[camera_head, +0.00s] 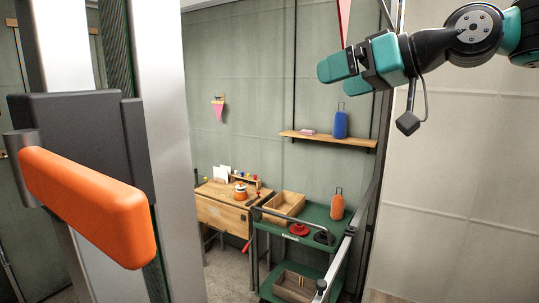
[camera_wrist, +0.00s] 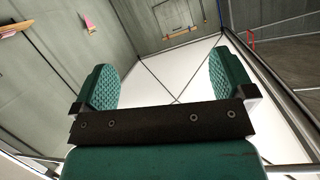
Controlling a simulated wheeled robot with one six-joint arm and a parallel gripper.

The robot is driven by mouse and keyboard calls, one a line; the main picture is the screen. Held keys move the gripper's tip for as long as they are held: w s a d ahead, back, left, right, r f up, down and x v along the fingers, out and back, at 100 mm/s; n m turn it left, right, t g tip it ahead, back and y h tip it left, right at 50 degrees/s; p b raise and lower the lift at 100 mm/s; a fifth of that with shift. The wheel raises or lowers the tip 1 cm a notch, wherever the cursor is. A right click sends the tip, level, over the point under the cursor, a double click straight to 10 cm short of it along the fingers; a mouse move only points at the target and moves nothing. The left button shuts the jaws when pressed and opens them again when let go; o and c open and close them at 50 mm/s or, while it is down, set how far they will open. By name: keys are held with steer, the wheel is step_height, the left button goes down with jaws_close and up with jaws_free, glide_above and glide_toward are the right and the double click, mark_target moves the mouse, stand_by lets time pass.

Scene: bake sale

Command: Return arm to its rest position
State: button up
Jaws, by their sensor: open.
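My gripper (camera_head: 346,68) is raised at the upper right of the head view, on my dark and teal arm. In the wrist view its two teal fingers (camera_wrist: 165,85) stand wide apart with nothing between them. The gripper is open and empty. In the head view it appears above the wall shelf (camera_head: 330,139) and the green cart (camera_head: 318,216), touching neither.
A wooden desk (camera_head: 222,211) stands left of the cart. The cart bears a wooden box (camera_head: 284,204), an orange item (camera_head: 337,204) and red and black round items. A blue item (camera_head: 340,125) stands on the shelf. A pink pennant (camera_head: 218,109) hangs on the wall.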

steer(key=s+d+f+g+h+b, duration=0.1)
steer(key=s+f+g+h+b, duration=0.1)
steer(key=s+f, duration=1.1)
steer(key=s+f+m+g+h+b, duration=0.1)
steer(key=s+f+g+h, duration=0.4)
steer(key=s+f, duration=0.8)
step_height(320, 180, down, 6)
steer(key=shift+d+r+g+b, duration=0.25)
steer(key=shift+d+g+b, duration=0.15)
steer(key=shift+g+b, duration=0.4)
steer(key=shift+c, duration=0.2)
